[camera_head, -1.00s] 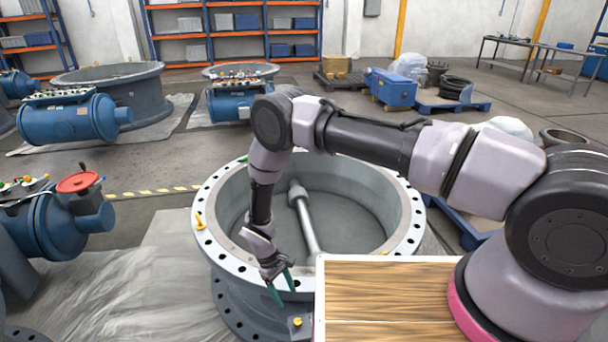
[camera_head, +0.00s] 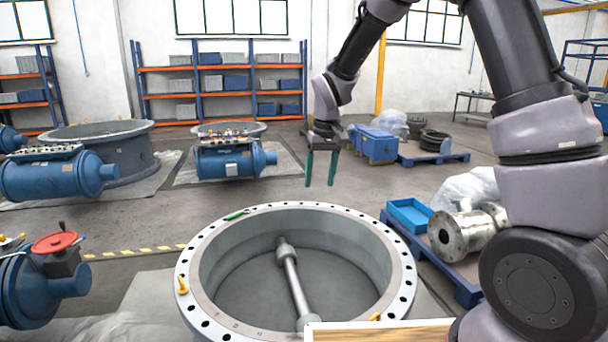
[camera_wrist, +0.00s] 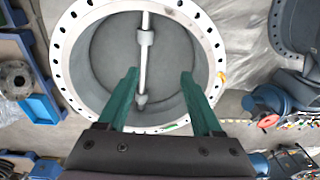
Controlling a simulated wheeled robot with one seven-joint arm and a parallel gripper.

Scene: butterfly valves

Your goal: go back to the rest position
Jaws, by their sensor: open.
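My gripper (camera_head: 321,168) hangs high above and beyond the far rim of the large grey butterfly valve body (camera_head: 187,262) in the head view. Its two green fingers point down, apart, with nothing between them. In the wrist view my gripper (camera_wrist: 157,85) is open and empty over the same valve ring (camera_wrist: 75,95). A grey shaft (camera_head: 293,280) lies across the inside of the ring. A small green item (camera_head: 236,215) and yellow bolts (camera_head: 183,285) are on the flange.
A wooden board (camera_head: 385,332) is at the near edge. A pallet with a blue tray (camera_head: 409,214) and metal flanged pipe (camera_head: 462,232) stands right. A blue actuator with a red handwheel (camera_head: 54,242) stands left. Shelves (camera_head: 222,85) line the back wall. Air around my gripper is clear.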

